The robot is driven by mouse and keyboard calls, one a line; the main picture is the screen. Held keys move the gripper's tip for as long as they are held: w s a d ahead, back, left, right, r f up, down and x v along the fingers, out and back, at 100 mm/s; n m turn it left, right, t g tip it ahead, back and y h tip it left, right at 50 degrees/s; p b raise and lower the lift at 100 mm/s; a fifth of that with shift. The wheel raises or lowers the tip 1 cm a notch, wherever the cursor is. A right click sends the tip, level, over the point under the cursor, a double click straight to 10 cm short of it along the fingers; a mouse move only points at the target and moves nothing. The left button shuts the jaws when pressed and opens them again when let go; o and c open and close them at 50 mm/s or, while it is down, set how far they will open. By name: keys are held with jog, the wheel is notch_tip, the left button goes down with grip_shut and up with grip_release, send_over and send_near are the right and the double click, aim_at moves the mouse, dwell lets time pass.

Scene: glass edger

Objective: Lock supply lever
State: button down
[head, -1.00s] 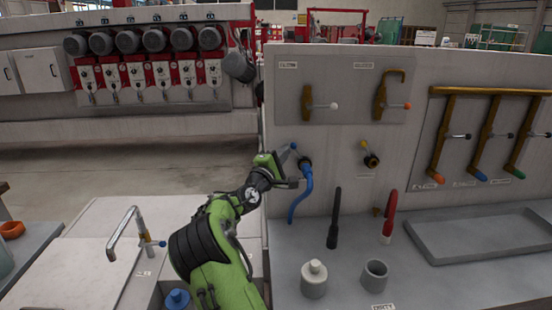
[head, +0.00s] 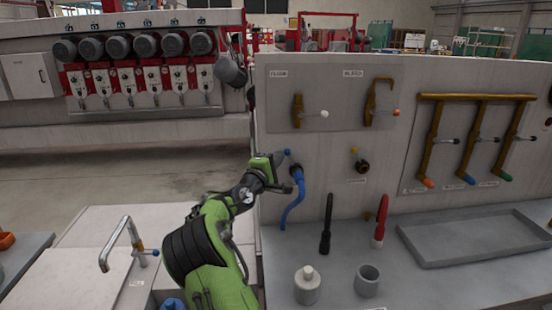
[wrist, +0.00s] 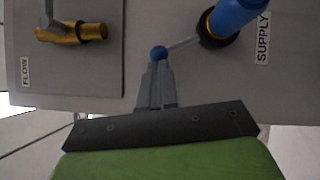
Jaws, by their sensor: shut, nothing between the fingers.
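The supply lever (wrist: 181,44) is a thin grey rod with a blue ball knob (wrist: 158,53), joined to the dark collar of the supply coupling (wrist: 207,27) beside the SUPPLY label. In the head view the blue knob (head: 287,152) stands up and left of the coupling (head: 296,171), where a blue hose (head: 292,212) hangs. My gripper (wrist: 156,68) is shut and empty, its fingertips right at the knob in the wrist view. I cannot tell whether they touch it. In the head view my gripper (head: 284,172) is at the panel, partly covering the lever.
A brass valve by the FLOW label (wrist: 85,33) is left in the wrist view. A second, bare coupling (head: 361,166) is to the right on the panel. Below stand black (head: 326,225) and red (head: 381,222) handled tools, a bottle (head: 307,286) and a cup (head: 367,281).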

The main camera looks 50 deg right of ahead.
jog(key=s+d+r+m+y+p, duration=0.1)
jog(key=m, duration=0.1)
jog(key=s+d+r+m+y+p, duration=0.1)
jog(key=d+m+y+p, duration=0.1)
jog(key=s+d+r+m+y+p, duration=0.1)
jog(key=s+m+p, duration=0.1)
jog(key=shift+d+m+y, duration=0.3)
jog(key=shift+y, duration=0.1)
jog(key=shift+s+d+f+m+y+p, duration=0.2)
jog(key=shift+s+d+m+y+p, duration=0.25)
jog(key=shift+d+m+y, duration=0.2)
